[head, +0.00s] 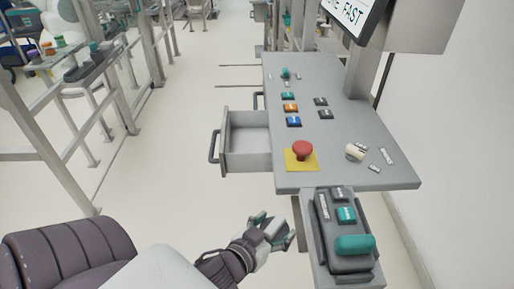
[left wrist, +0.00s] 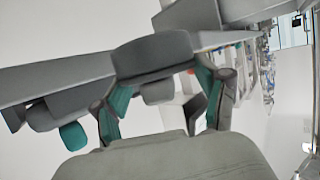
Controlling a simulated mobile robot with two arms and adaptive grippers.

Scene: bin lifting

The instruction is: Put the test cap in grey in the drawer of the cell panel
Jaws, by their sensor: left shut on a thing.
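My left gripper (head: 270,228) is shut on a grey piece that looks like the test cap (left wrist: 153,56). The cap is held between the teal-padded fingers, with a lighter grey part under it. In the head view the gripper is in front of the cell panel (head: 350,128), left of the small tray (head: 326,258). The drawer (head: 228,162) sticks out from the panel's left side, open, with no object visible in it. It is farther away than my gripper and slightly left of it. My right gripper is not in view.
The panel top bears a red button (head: 302,149) on a yellow plate, coloured switches and a white knob (head: 355,152). A teal cap (head: 355,244) lies on the tray. A metal frame (head: 105,120) stands at left. The floor between frame and drawer is clear.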

